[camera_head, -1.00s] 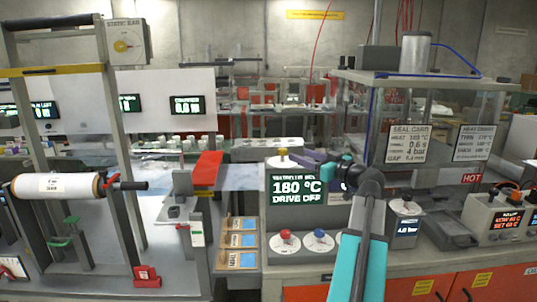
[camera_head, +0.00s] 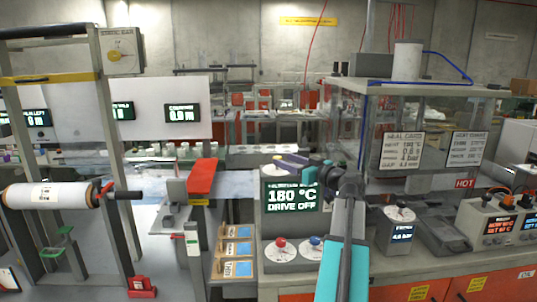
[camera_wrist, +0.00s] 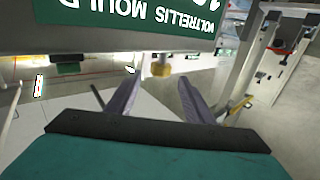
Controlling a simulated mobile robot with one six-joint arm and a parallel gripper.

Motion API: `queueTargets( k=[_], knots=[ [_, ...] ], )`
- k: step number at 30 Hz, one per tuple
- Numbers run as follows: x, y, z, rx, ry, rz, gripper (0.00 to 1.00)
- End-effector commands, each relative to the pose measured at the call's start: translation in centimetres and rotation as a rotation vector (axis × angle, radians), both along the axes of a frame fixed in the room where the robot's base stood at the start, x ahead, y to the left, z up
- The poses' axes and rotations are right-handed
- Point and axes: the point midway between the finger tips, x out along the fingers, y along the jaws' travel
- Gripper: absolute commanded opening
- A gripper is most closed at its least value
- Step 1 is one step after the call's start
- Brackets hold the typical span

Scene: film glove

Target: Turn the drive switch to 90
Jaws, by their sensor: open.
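The control box's screen (camera_head: 291,197) reads 180 °C and DRIVE OFF. Below it, a red knob (camera_head: 280,243) and a blue knob (camera_head: 315,241) sit on white dials. Another dial (camera_head: 272,169) lies on top of the box, its knob largely hidden by my gripper in the head view. My gripper (camera_head: 281,160) is at the box's top, with its purple fingers apart and empty. In the wrist view, a yellow knob (camera_wrist: 161,69) shows beyond and between the open fingers (camera_wrist: 160,82), apart from them. I cannot read which knob is the drive switch.
A red-topped part (camera_head: 203,176) stands left of the box, and a roll frame (camera_head: 111,150) farther left. A clear enclosure with a HOT sign (camera_head: 465,183) and a grey unit with a dial (camera_head: 401,232) stand right. Cards (camera_head: 237,249) lie in front.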

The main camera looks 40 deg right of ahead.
Motion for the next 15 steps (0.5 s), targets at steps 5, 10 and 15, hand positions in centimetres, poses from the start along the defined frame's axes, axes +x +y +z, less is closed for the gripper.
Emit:
queueTargets(
  k=[5, 10, 15],
  knots=[
    [2.8, -0.2, 0.2, 0.000, 0.001, 0.001, 0.48],
    [5.3, -0.2, 0.2, 0.000, 0.001, 0.002, 0.48],
    [7.5, -0.3, 0.1, 0.000, 0.001, 0.001, 0.48]
  ],
)
